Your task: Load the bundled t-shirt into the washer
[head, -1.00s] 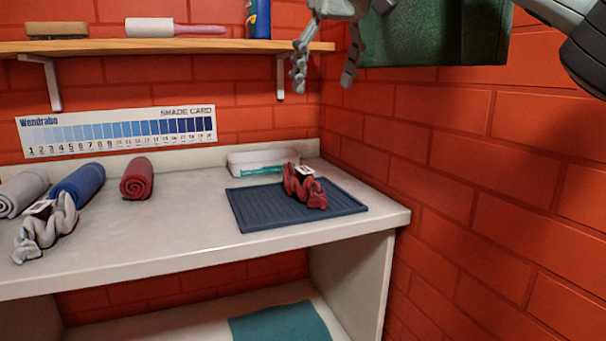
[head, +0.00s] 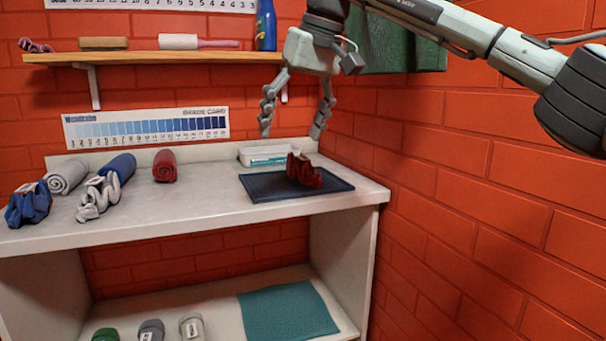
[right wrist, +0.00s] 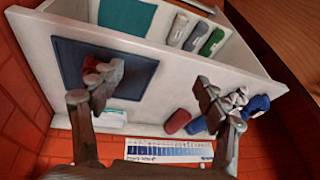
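A crumpled red bundle (head: 304,172) sits on the dark ribbed mat (head: 262,188) on the counter; it also shows in the right wrist view (right wrist: 90,66). A grey-white bundle (head: 98,198) and a blue bundle (head: 28,204) lie at the counter's left. I cannot tell which is the t-shirt. My right gripper (head: 291,134) is open and empty, pointing down above the back of the counter, near the red bundle but apart from it. In the right wrist view, its spread fingers (right wrist: 158,104) partly cover the red and grey-white bundles. No washer and no left gripper are in view.
Rolled grey (head: 67,176), blue (head: 118,166) and red (head: 164,165) towels lie at the back of the counter (head: 215,208). A white box (head: 262,150) stands behind the mat. A wooden shelf (head: 150,57) runs above. The red brick wall (head: 450,210) closes the right side.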

